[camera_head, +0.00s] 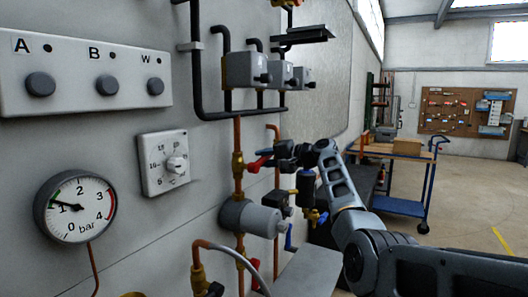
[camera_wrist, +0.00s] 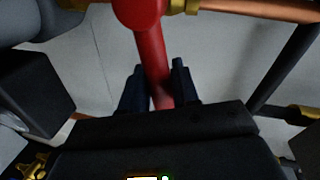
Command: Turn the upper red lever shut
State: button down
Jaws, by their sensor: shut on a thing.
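The upper red lever (camera_head: 259,163) sits on a brass valve (camera_head: 238,164) on the vertical copper pipe. It sticks out to the right of the pipe, roughly across it. In the wrist view the red lever (camera_wrist: 150,45) runs down from its round hub at the top into my jaws. My gripper (camera_head: 284,155) is at the lever's outer end. In the wrist view my gripper (camera_wrist: 158,70) has one dark finger on each side of the lever and is shut on it. The lever's far end is hidden by the gripper body.
A grey cylinder (camera_head: 250,217) is on the pipe below the valve, with a lower red lever (camera_head: 254,273) beneath it. A blue-handled fitting (camera_head: 322,218) and a second copper pipe are close to my arm. A pressure gauge (camera_head: 75,206) and dial (camera_head: 165,162) are left.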

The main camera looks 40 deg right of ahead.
jog(key=shift+d+f+m+y, duration=0.1)
jog(key=shift+f+m+y, duration=0.3)
jog(key=shift+f+m, duration=0.6)
jog(key=c, duration=1)
grip_release()
jog(key=shift+r, duration=0.1)
jog(key=shift+b+v, duration=0.35)
jog(key=shift+v, duration=3.5)
jog(key=shift+d+r, duration=0.1)
